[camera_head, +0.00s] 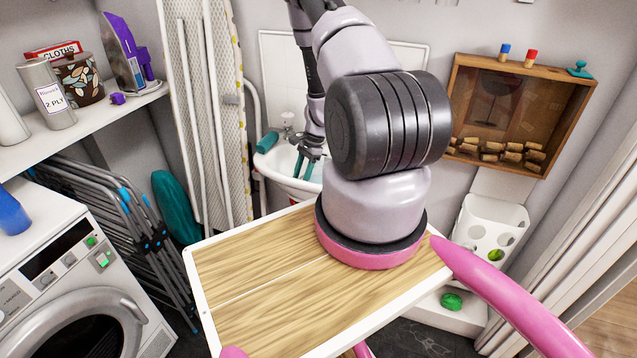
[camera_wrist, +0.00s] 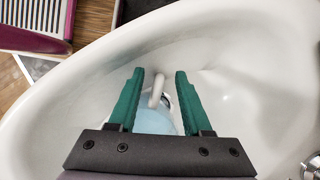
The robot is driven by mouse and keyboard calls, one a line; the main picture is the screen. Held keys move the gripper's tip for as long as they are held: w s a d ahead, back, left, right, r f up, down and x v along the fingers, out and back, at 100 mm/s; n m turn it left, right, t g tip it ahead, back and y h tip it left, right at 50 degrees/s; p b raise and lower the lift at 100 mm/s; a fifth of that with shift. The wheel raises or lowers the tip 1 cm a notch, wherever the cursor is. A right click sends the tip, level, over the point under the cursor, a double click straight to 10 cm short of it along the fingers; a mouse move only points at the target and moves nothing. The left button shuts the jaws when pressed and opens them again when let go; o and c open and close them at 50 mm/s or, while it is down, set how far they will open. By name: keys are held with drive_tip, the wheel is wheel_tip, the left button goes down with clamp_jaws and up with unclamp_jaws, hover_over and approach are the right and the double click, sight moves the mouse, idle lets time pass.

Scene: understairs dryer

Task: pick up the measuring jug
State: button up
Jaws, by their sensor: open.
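My gripper (camera_head: 305,167) reaches down into the white basin (camera_head: 268,163) at the back wall in the head view. In the wrist view my gripper (camera_wrist: 158,75) has its two green fingers apart, pointing into the basin (camera_wrist: 70,95). Between the fingers is what looks like the measuring jug (camera_wrist: 157,90), with a pale curved handle. A light blue area lies just below it, partly hidden by the gripper's body; I cannot tell if it is the jug's body or water. No contact between fingers and jug is clear. I cannot make out the jug in the head view.
The basin's walls surround the gripper closely. A metal tap part (camera_wrist: 312,166) is at the lower right in the wrist view. An ironing board (camera_head: 205,110) leans left of the basin. A framed cork box (camera_head: 515,110) hangs at the right.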

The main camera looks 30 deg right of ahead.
clamp_jaws()
idle(1.4)
